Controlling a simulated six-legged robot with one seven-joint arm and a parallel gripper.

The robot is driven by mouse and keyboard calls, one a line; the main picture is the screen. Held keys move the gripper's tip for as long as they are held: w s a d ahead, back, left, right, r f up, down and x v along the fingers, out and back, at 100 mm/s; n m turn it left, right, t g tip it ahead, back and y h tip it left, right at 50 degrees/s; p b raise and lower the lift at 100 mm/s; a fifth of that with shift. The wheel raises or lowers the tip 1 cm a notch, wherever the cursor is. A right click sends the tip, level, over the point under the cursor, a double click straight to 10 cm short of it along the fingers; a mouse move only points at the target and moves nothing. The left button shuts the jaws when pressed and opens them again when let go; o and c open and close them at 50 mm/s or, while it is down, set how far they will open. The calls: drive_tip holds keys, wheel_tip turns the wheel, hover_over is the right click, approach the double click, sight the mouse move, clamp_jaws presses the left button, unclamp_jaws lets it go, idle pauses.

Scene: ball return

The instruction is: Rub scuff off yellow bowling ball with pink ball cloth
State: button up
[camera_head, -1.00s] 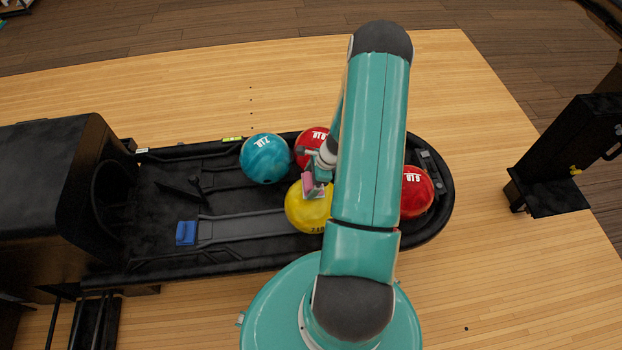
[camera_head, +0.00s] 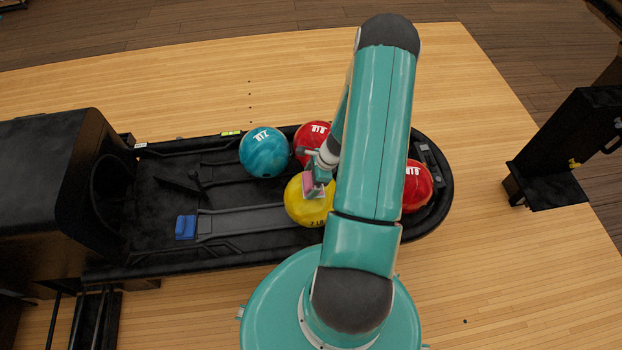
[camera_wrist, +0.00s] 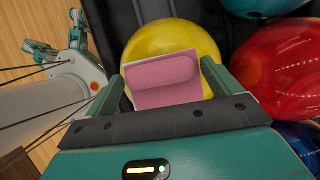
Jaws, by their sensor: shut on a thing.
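The yellow bowling ball (camera_head: 310,209) sits in the black ball return, partly hidden by my arm in the head view. It also shows in the wrist view (camera_wrist: 150,40), behind the cloth. The pink ball cloth (camera_wrist: 163,80) is between the two fingers of my gripper (camera_wrist: 163,82), which is shut on it. In the head view the cloth (camera_head: 312,187) lies against the upper part of the yellow ball, seemingly touching it. No scuff can be made out; the cloth may cover it.
A teal ball (camera_head: 264,152) and a red ball (camera_head: 309,138) lie behind the yellow ball. Another red ball (camera_head: 416,187) lies to its right, beyond my arm. A blue block (camera_head: 185,227) rests in the black ball return (camera_head: 155,262). The tray's left part is mostly clear.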

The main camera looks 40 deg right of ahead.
drive_tip(key=shift+w+d+f, duration=0.15)
drive_tip(key=shift+w+d, duration=0.45)
drive_tip(key=shift+w, duration=0.25)
drive_tip(key=shift+c, duration=0.4)
drive_tip(key=shift+s+a, duration=0.4)
drive_tip(key=shift+s, duration=0.2)
drive_tip(key=shift+s+a, duration=0.35)
drive_tip(key=shift+s, duration=0.2)
drive_tip(key=shift+w+d+r, duration=0.1)
drive_tip(key=shift+w+d, duration=0.25)
drive_tip(key=shift+w, duration=0.25)
drive_tip(key=shift+w+d+r, duration=0.1)
drive_tip(key=shift+w+d, duration=0.25)
drive_tip(key=shift+w, duration=0.2)
drive_tip(key=shift+s+a+f, duration=0.1)
drive_tip(key=shift+s+a, duration=0.25)
drive_tip(key=shift+s, duration=0.2)
drive_tip(key=shift+s+a+f, duration=0.1)
drive_tip(key=shift+s+a, duration=0.25)
drive_tip(key=shift+s, duration=0.2)
drive_tip(key=shift+r, duration=0.1)
drive_tip(key=shift+r, duration=2.95)
drive_tip(key=shift+r, duration=0.1)
